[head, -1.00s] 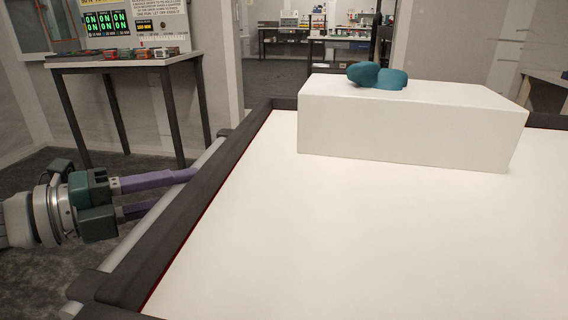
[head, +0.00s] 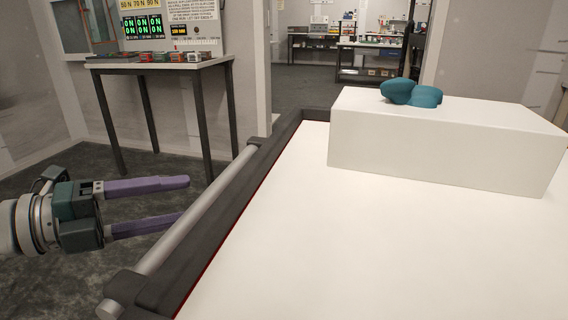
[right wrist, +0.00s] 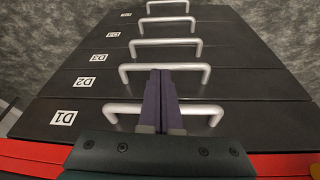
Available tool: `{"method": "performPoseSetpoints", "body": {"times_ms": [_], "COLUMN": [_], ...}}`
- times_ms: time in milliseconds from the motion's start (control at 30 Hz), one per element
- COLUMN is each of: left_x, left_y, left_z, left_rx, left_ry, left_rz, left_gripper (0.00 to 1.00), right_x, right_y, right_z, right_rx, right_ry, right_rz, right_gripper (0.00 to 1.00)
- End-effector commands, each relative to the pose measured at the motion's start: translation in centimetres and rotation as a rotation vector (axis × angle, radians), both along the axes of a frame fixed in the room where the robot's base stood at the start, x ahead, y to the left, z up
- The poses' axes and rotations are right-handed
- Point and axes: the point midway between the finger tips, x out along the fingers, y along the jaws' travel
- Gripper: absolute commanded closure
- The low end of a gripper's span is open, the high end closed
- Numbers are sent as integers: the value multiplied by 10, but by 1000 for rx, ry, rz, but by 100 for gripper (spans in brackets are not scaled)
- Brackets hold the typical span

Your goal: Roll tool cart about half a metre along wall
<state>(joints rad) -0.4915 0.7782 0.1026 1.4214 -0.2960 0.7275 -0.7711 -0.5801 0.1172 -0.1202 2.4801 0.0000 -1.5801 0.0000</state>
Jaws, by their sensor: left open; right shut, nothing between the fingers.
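The tool cart (head: 285,235) has a white top with a dark raised rim, seen large in the head view. A grey push bar (head: 190,228) runs along its left side. My left gripper (head: 186,199) is open, with purple fingers pointing at the bar from the left. The upper fingertip is short of the bar; the lower one is close to it, and contact cannot be told. In the right wrist view, my right gripper (right wrist: 161,75) is shut and empty, over the cart's dark drawer fronts (right wrist: 245,82). Its fingers overlap the drawer handles (right wrist: 205,110) in view; touching cannot be told.
A white box (head: 440,145) with a teal object (head: 410,93) on it stands on the cart top. A side table (head: 155,68) with small items is at the left wall. Grey floor (head: 270,285) is hidden here by the cart; open floor (head: 60,285) shows at left.

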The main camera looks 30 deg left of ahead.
Motion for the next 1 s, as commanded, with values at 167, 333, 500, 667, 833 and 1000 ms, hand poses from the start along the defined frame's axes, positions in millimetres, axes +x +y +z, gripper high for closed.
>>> {"method": "performPoseSetpoints", "body": {"times_ms": [167, 333, 500, 667, 833, 1000], "left_x": [-28, -38, -39, -38, -38, -38], "left_y": [13, 19, 19, 19, 19, 19], "left_z": [4, 5, 6, 5, 6, 5], "left_rx": [0, 1, 0, 0, 0, 0], "left_ry": [3, 2, 1, 1, 1, 1], "left_rz": [1, 0, 0, 0, 0, 0], "left_gripper": [36, 36, 36, 36, 36, 36], "right_x": [0, 0, 0, 0, 0, 1], "right_y": [0, 0, 0, 0, -1, -2], "right_z": [5, 6, 6, 6, 6, 6], "right_rx": [0, 0, 0, -1, -3, -8], "right_ry": [0, 0, 1, 1, 1, -3], "right_rz": [0, 0, 0, 1, 2, 4], "right_gripper": [100, 100, 100, 100, 100, 100]}}
